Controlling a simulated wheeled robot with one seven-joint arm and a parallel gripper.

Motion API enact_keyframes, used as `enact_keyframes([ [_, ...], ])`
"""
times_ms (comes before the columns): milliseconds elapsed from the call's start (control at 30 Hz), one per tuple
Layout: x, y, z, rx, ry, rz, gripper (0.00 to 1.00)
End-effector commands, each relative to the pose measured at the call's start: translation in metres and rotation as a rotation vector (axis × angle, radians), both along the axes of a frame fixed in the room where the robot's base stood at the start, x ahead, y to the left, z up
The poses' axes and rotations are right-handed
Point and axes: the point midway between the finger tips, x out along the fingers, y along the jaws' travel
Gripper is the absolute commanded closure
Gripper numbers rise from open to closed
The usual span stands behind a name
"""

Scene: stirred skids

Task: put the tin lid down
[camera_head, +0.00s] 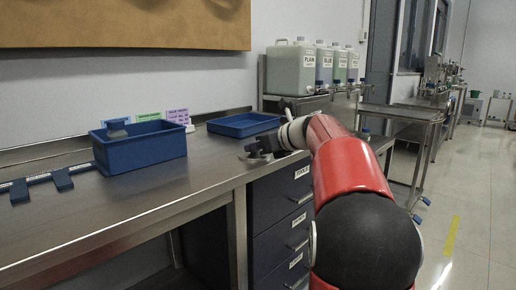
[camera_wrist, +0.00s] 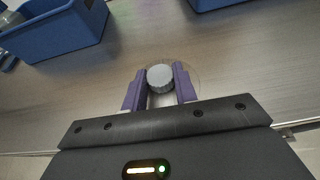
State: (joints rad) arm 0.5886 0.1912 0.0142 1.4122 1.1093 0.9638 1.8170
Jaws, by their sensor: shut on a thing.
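The tin lid shows in the wrist view as a ribbed grey round knob (camera_wrist: 160,79) with a faint, pale disc around it. My gripper (camera_wrist: 160,70) has its two purple fingers on either side of the knob and is shut on it. In the head view my gripper (camera_head: 260,150) is low over the steel bench (camera_head: 205,165), near its front edge. The lid is small and dark there. I cannot tell whether it touches the bench.
A deep blue bin (camera_head: 150,155) with a jar in it stands to the left. A shallow blue tray (camera_head: 243,125) lies behind my gripper. Labelled jugs (camera_head: 291,70) stand at the back. Blue brackets (camera_head: 62,179) lie at far left. Bare bench lies between the bin and my gripper.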

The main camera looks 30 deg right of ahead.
Motion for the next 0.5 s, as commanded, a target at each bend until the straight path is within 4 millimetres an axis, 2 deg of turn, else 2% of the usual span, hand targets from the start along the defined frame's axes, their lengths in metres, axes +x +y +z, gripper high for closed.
enact_keyframes([
  [267,0.0000,0.0001,-0.0034,0.000,0.000,0.000,0.97],
  [300,0.0000,0.0001,-0.0024,0.000,0.000,0.000,0.66],
  [433,0.0000,0.0000,-0.0023,0.000,0.000,0.000,0.50],
  [500,0.0000,0.0000,-0.0023,0.000,0.000,0.000,0.50],
])
